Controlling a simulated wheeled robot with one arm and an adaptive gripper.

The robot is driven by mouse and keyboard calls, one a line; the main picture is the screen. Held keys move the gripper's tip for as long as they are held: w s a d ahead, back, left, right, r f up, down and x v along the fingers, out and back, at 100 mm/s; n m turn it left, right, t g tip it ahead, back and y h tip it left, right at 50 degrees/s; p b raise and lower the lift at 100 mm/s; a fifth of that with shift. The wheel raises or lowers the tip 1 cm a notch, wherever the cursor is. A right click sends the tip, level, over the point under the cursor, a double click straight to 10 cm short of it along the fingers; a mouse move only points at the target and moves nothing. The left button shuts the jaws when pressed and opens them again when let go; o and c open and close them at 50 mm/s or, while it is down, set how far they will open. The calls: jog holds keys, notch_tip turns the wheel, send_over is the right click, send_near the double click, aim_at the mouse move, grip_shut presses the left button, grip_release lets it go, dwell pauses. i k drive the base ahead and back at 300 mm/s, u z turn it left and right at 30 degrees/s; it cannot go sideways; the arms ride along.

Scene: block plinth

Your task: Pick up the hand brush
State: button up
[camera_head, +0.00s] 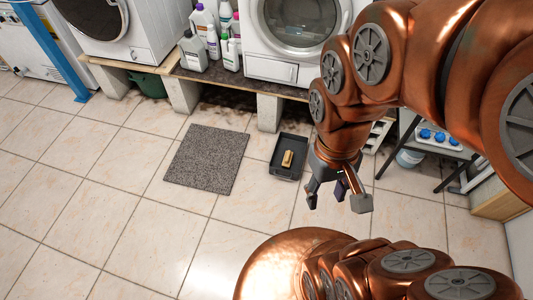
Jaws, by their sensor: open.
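A small tan and brown block-like thing (287,158), which looks like the hand brush, lies in a dark shallow tray (277,172) on the tiled floor. It is too small to make out bristles. My gripper (336,200) hangs above the floor, to the right of and nearer than the tray. Its dark fingers are spread apart and point down, with nothing seen between them. The gripper is apart from the brush and the tray.
A grey mat (207,160) lies left of the tray. Washing machines (300,25) and bottles (203,38) stand on a low plinth (240,84) behind. A small table (437,140) with blue-topped items stands at right. The tiled floor in front is clear.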

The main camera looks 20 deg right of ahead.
aim_at(286, 162)
jog(key=k, duration=0.5)
jog(key=z, duration=0.6)
jog(key=i, duration=0.75)
jog(key=u, duration=0.55)
jog(key=i, duration=0.8)
jog(key=u, duration=0.85)
